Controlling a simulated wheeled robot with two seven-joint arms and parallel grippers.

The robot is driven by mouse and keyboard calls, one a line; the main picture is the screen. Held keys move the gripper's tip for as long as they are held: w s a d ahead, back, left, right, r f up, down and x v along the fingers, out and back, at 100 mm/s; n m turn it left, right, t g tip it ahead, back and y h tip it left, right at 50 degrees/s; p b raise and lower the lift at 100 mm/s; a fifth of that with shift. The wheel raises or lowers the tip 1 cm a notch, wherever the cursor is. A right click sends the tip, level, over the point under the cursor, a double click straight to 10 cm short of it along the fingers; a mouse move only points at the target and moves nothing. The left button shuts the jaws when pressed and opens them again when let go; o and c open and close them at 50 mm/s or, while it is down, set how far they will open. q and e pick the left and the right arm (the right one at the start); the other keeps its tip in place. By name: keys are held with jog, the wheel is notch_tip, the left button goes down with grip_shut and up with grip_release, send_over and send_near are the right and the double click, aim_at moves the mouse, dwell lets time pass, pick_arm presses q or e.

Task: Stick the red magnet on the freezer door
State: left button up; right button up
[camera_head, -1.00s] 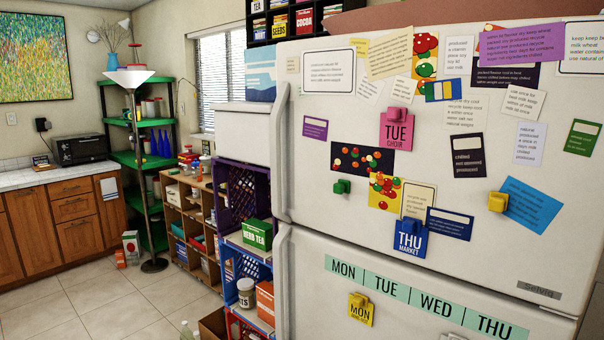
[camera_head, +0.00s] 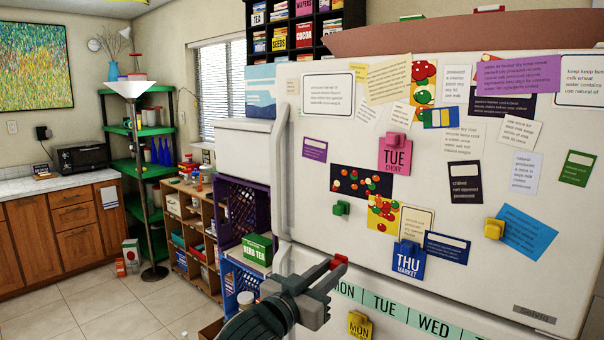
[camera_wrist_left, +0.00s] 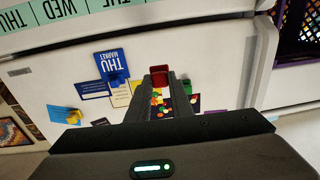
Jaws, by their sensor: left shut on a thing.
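My left gripper (camera_head: 335,265) is shut on the red magnet (camera_head: 341,260). It holds the magnet in front of the white fridge, near the gap between the upper door (camera_head: 330,150) and the lower door (camera_head: 385,328); I cannot tell which is the freezer's. In the left wrist view the red magnet (camera_wrist_left: 160,70) sits between the fingertips, with the door behind. Whether it touches the door is not clear. My right gripper is not in view.
Cards and magnets crowd the upper door: a green magnet (camera_head: 341,208), a pink TUE card (camera_head: 395,155), a blue THU card (camera_head: 408,262), a yellow magnet (camera_head: 494,228). A day strip (camera_head: 432,325) crosses the lower door. Crates with a green tea box (camera_head: 257,250) stand left.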

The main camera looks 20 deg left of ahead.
pick_arm(q)
jog(key=w+a+r+p, duration=0.1)
jog(key=a+r, duration=0.1)
jog(key=r, duration=1)
jog(key=w+a+r+p, duration=0.1)
jog(key=a+r, duration=0.1)
jog(key=r, duration=1)
jog(key=w+a+r+p, duration=0.1)
jog(key=a+r+p, duration=0.1)
jog(key=r, duration=1)
jog(key=shift+a+r+m+h, duration=0.15)
jog(key=shift+a+m+h, duration=0.2)
jog(key=shift+a, duration=0.25)
jog(key=shift+w+d, duration=0.1)
jog(key=shift+p+x, duration=1.7)
jog(key=shift+x, duration=2.85)
jog(key=shift+w+d+f, duration=0.1)
jog(key=shift+w+f, duration=0.1)
